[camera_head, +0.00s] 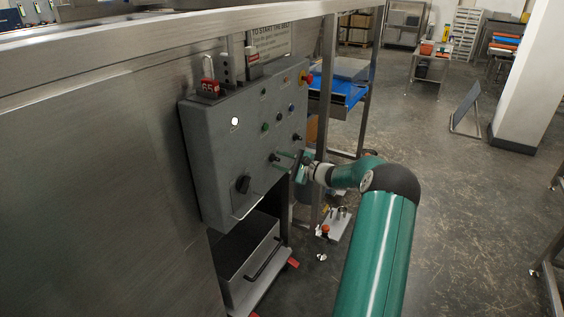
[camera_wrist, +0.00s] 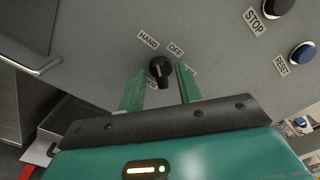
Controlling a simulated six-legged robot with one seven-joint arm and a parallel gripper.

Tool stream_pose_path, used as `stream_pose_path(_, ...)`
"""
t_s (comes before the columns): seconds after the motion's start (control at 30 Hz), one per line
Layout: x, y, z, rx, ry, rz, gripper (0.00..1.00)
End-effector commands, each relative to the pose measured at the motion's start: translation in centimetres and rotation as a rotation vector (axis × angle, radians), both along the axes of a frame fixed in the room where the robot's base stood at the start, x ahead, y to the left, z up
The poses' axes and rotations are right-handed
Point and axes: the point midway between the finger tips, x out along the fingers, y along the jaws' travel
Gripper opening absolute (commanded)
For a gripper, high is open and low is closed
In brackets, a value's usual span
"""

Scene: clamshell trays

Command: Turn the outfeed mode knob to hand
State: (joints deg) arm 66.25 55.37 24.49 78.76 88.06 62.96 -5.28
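A black knob (camera_wrist: 160,68) on the grey panel shows in the wrist view, with a HAND label (camera_wrist: 148,39) at its upper left and an OFF label (camera_wrist: 175,50) at its upper right. Another label below is partly hidden by a finger. Which label the knob points to is not clear. My gripper (camera_wrist: 160,73) is open, its two green fingers on either side of the knob with a small gap at each. In the head view my gripper (camera_head: 287,160) reaches to the lower middle of the grey control panel (camera_head: 212,150), at a small black knob (camera_head: 274,157).
A STOP button (camera_wrist: 278,6) and a blue RESET button (camera_wrist: 303,53) sit right of the knob. Open floor (camera_head: 455,185) lies to the right.

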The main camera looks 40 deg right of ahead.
Motion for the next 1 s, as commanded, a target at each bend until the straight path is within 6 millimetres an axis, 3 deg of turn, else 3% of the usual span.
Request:
stream_pose_path(0.2,-0.2,-0.1,0.1,0.000,-0.001,-0.001,0.35)
stream_pose_path(0.37,-1.7,-0.7,0.1,0.000,0.000,-0.003,0.35)
stream_pose_path(0.8,-10.5,-3.8,0.1,0.000,0.000,-0.002,0.35)
stream_pose_path(1.0,-12.7,-4.5,0.0,0.000,-0.001,-0.001,0.35)
